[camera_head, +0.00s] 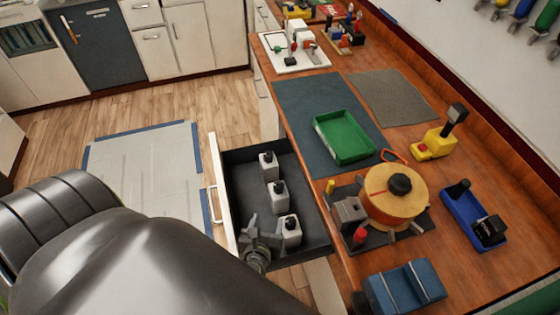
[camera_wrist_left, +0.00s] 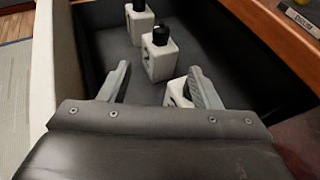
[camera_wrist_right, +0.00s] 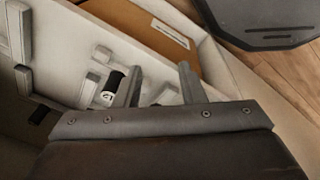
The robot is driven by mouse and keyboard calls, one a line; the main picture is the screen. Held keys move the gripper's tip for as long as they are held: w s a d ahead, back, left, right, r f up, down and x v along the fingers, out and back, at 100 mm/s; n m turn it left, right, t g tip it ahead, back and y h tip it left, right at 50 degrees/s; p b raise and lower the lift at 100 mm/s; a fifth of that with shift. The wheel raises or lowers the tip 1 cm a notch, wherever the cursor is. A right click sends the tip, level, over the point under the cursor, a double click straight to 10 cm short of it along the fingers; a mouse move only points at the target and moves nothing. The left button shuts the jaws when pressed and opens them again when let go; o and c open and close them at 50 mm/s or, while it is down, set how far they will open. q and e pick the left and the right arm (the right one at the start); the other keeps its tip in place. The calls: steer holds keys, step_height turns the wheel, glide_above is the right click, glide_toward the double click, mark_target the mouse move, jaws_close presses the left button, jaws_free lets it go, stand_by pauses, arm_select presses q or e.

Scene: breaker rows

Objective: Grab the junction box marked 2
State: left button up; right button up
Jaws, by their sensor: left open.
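Three white boxes with black tops stand in a row in the open dark drawer (camera_head: 250,165). In the head view they are the far box (camera_head: 267,168), the middle box (camera_head: 277,198) and the near box (camera_head: 292,238). No number is readable on them, so I cannot tell which is marked 2. My left gripper (camera_head: 262,232) is open over the drawer, just left of the near box. In the left wrist view, one box (camera_wrist_left: 160,64) stands beyond the fingertips. Another is partly hidden by the right finger. My right gripper (camera_wrist_right: 158,88) is open and appears only in the right wrist view.
The drawer's white front (camera_head: 222,195) is on the left. The wooden worktop (camera_head: 340,260) lies to the right, holding a green tray (camera_head: 345,150), an orange spool (camera_head: 393,198) and a blue block (camera_head: 405,288). A pale panel with a black-ended cylinder (camera_wrist_right: 113,83) is near my right gripper.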

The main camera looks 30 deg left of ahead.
arm_select(q)
glide_toward(278, 189)
steer(key=b+x, duration=0.2)
steer(key=x, duration=0.2)
steer(key=shift+w+a+f, duration=0.2)
steer(key=shift+a, duration=0.05)
steer(key=b+x, duration=0.1)
steer(key=x, duration=0.4)
steer(key=shift+b, duration=0.3)
steer(key=shift+r, duration=0.1)
arm_select(e)
steer(key=f, duration=0.1)
steer(key=s+f, duration=0.1)
steer(key=f, duration=0.1)
steer(key=shift+d+f, duration=0.2)
steer(key=shift+f, duration=0.05)
arm_select(q)
steer(key=shift+c, duration=0.5)
jaws_close()
arm_select(e)
steer(key=shift+a, duration=0.1)
